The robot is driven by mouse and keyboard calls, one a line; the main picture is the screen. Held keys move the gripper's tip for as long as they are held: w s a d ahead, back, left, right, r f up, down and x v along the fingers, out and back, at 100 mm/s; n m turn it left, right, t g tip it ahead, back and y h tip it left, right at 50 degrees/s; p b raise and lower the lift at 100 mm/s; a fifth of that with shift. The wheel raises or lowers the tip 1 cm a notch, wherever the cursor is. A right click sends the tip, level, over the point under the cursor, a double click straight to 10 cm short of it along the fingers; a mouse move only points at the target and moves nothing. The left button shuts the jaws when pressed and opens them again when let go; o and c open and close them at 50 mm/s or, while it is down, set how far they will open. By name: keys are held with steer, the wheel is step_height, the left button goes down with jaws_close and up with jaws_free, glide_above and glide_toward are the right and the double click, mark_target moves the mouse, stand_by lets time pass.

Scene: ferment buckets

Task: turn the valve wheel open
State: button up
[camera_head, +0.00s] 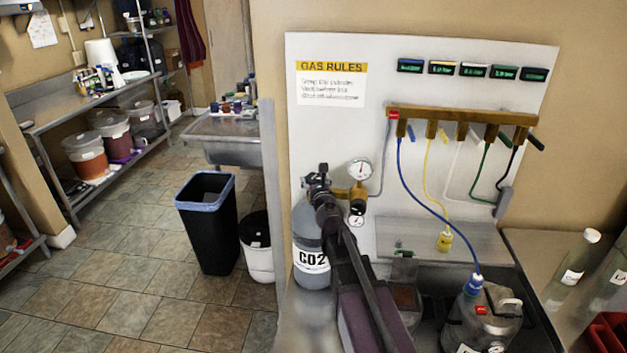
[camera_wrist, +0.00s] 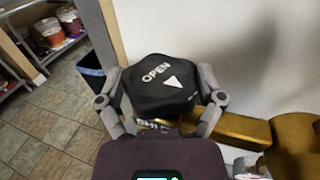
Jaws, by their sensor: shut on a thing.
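The valve wheel (camera_wrist: 163,90) is a black knob with white letters "OPEN" and a white arrow, and it fills the middle of the wrist view. My gripper (camera_wrist: 160,78) is shut on it, with one grey finger at its left side and one at its right. In the head view my gripper (camera_head: 318,182) is at the top of the grey CO2 cylinder (camera_head: 310,262), and it mostly hides the wheel there. The brass regulator (camera_head: 350,195) with two round gauges is just right of my gripper. It shows as brass parts in the wrist view (camera_wrist: 245,130).
A white panel (camera_head: 400,80) stands behind the cylinder, with a brass manifold (camera_head: 460,117) and several coloured hoses. A steel jug (camera_head: 485,320) with a blue connector is at the lower right. A black bin (camera_head: 207,225) stands on the open tiled floor at left.

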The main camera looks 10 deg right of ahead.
steer(key=n+y, duration=0.1)
steer(key=y, duration=0.1)
steer(key=n+y, duration=0.2)
steer(key=y, duration=0.1)
steer(key=shift+w+d+g, duration=0.1)
steer(key=shift+w+g, duration=0.05)
steer(key=shift+g, duration=0.25)
steer(key=shift+n+g+y, duration=0.5)
steer(key=shift+n+y, duration=0.5)
steer(key=shift+y, duration=0.7)
steer(key=o, duration=0.9)
steer(key=shift+c, duration=0.2)
steer(key=shift+s, duration=0.2)
steer(key=v, duration=1.1)
steer(key=shift+s+d, duration=0.15)
steer(key=shift+s, duration=0.15)
steer(key=shift+r, duration=0.2)
